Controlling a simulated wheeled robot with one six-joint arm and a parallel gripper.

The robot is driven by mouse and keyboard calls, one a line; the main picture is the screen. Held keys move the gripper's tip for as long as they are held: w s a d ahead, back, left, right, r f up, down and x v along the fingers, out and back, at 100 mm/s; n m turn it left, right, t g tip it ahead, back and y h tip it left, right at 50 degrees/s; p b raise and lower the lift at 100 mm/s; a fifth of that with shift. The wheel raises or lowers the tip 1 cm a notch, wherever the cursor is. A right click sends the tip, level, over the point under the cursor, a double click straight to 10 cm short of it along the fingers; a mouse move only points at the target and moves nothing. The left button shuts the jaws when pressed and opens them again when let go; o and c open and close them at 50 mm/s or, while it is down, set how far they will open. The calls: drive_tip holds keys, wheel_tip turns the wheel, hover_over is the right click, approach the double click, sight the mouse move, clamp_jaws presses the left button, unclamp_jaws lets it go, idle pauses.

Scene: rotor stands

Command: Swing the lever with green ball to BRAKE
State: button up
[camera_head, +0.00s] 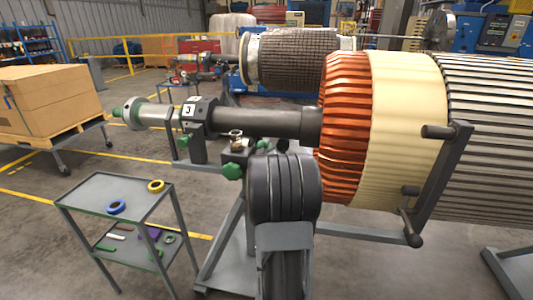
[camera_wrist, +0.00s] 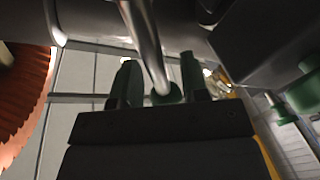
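In the wrist view a bare metal lever (camera_wrist: 146,42) comes down from the top and ends in a green ball (camera_wrist: 168,93). My gripper (camera_wrist: 159,62) is open, with one dark green finger on each side of the lever. The ball lies between the fingers, close to the palm; gaps show beside the rod, and I cannot tell whether anything touches. In the head view my arm hides the gripper and this lever. No BRAKE marking is readable in either view.
The rotor with copper windings (camera_head: 345,130) lies close on the right. Its shaft (camera_head: 265,121) runs left to a bearing block (camera_head: 196,115). A green knob (camera_head: 233,171) sits beside my arm. A grey cart (camera_head: 110,193) with tape rolls stands at the lower left.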

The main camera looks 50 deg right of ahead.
clamp_jaws()
drive_tip(key=shift+r, duration=0.15)
